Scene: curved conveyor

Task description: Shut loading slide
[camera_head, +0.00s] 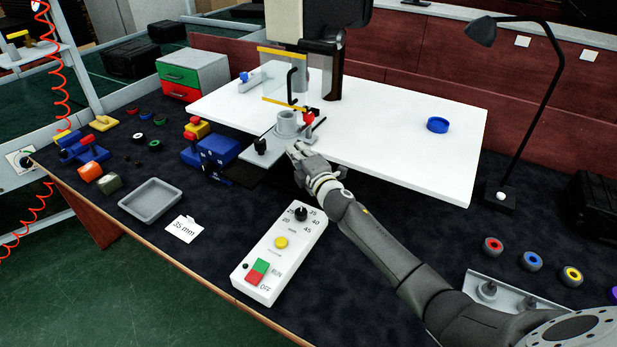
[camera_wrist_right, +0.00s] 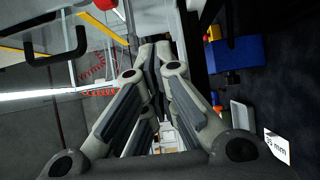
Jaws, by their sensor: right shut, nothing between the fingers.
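The loading slide (camera_head: 272,148) is a grey plate at the front of the machine. It carries a grey cup-shaped holder (camera_head: 287,121), a black knob (camera_head: 261,146) and a red knob (camera_head: 308,118). The slide sticks out toward me from under the machine's guard (camera_head: 284,76), which has yellow edges and a black handle. My right gripper (camera_head: 294,148) is shut and empty at the slide's front right side; I cannot tell whether it touches the plate. Its closed fingers (camera_wrist_right: 152,50) fill the middle of the right wrist view. My left gripper is not in view.
A control box (camera_head: 281,255) with a dial and buttons lies in front. A grey tray (camera_head: 150,199) and a "35 mm" card (camera_head: 184,229) lie left. A lamp (camera_head: 530,110) stands right.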

